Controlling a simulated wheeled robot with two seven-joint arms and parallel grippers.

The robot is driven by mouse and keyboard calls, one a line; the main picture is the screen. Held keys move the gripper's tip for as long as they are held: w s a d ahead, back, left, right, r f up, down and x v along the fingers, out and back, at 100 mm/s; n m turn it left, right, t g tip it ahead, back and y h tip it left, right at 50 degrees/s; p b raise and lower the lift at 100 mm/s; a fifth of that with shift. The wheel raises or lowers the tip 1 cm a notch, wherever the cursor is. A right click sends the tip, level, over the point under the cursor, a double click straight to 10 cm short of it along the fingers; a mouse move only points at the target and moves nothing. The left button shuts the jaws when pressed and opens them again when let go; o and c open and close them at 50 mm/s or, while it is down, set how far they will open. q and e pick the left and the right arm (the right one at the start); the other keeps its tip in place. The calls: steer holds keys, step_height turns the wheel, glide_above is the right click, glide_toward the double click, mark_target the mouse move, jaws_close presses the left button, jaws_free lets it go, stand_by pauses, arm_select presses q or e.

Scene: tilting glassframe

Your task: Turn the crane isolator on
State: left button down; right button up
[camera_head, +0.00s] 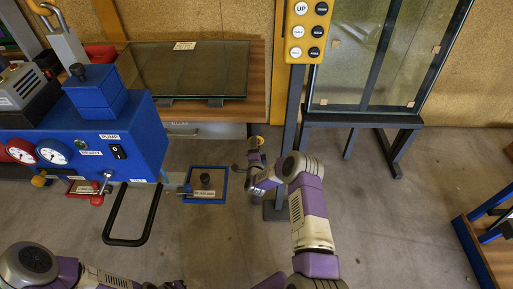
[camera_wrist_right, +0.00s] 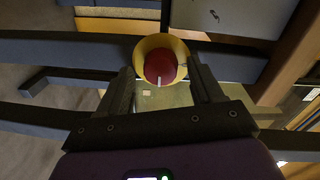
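The crane isolator appears to be the red round knob (camera_wrist_right: 160,67) in a yellow round housing, straight ahead in the right wrist view. A small pale mark shows at its lower edge. My right gripper (camera_wrist_right: 165,82) is open, its two dark fingers apart on either side of the yellow housing. I cannot tell whether they touch it. In the head view my right gripper (camera_head: 254,160) is small and low beside the dark post (camera_head: 293,110), and the knob is mostly hidden there. My left arm shows at the bottom left; its gripper is outside the picture.
A yellow button pendant (camera_head: 307,30) hangs on the post. A blue pump unit (camera_head: 140,145) with gauges stands at left. Behind are a wooden bench (camera_head: 255,75) with a glass pane and a glass frame on a dark stand (camera_head: 360,119).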

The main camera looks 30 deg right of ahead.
steer(key=shift+s+r, duration=0.1)
steer(key=p+v, duration=0.2)
steer(key=v, duration=0.5)
steer(key=shift+p, duration=0.4)
steer(key=shift+s+a, duration=0.1)
